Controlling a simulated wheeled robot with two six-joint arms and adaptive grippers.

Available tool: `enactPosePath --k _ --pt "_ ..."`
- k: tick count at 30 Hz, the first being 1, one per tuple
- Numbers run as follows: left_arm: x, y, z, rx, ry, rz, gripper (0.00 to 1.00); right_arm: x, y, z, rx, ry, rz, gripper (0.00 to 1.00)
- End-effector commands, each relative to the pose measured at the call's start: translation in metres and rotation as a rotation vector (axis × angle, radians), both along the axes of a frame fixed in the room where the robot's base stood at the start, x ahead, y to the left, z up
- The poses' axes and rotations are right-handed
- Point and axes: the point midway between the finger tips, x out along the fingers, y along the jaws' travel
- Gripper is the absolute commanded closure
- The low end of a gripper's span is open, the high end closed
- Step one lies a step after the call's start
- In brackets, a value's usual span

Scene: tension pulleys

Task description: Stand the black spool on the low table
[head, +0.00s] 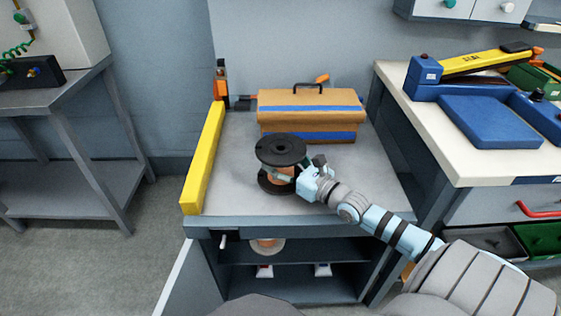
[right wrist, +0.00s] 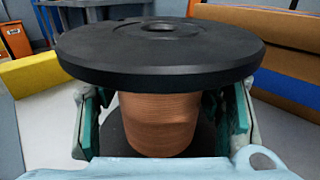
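The black spool (head: 281,150) has two black flanges and a copper-coloured winding. It is upright over the grey top of the low table (head: 225,170), near its front; its lower flange appears to rest on the surface. My right gripper (head: 291,174) reaches in from the right at winding height. In the right wrist view, the spool (right wrist: 160,50) fills the middle, and the fingers of my right gripper (right wrist: 165,125) stand on either side of the winding, with visible gaps to it. The upper flange hides part of the fingers. My left gripper is not in view.
A tan toolbox with a blue band (head: 311,112) stands behind the spool. A yellow bar (head: 203,160) runs along the table's left edge. Another spool (head: 267,246) is on the shelf below. A white counter with a blue machine (head: 490,120) stands at right.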

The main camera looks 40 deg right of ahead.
Motion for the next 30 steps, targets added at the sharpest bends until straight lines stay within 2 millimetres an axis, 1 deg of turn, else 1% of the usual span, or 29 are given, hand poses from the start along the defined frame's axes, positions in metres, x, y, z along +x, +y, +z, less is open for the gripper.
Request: enactPosePath --k 1,2,8,13,14,17,21,27,30 --pt "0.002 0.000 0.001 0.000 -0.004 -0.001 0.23 0.000 0.000 0.000 0.000 0.000 0.000 0.26" --pt "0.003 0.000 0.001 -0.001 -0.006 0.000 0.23 0.000 0.000 0.000 0.000 0.000 0.000 0.24" --pt "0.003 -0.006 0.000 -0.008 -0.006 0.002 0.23 0.000 0.000 0.000 0.000 0.000 0.000 0.24" --pt "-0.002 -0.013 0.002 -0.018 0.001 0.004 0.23 0.000 0.000 0.004 -0.001 0.000 0.000 0.24" --pt "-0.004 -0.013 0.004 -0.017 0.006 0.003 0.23 -0.003 0.000 0.004 -0.001 0.001 0.001 0.24" --pt "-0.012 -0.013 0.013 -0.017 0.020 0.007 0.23 -0.018 -0.002 0.005 -0.002 0.005 0.002 0.24" --pt "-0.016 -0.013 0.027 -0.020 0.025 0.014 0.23 -0.050 -0.007 0.006 -0.003 0.007 0.002 0.24" --pt "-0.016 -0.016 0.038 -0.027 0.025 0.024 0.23 -0.096 -0.013 0.004 -0.003 0.006 0.002 0.24" --pt "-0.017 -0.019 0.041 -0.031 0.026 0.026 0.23 -0.111 -0.015 0.003 -0.003 0.004 0.001 0.24"
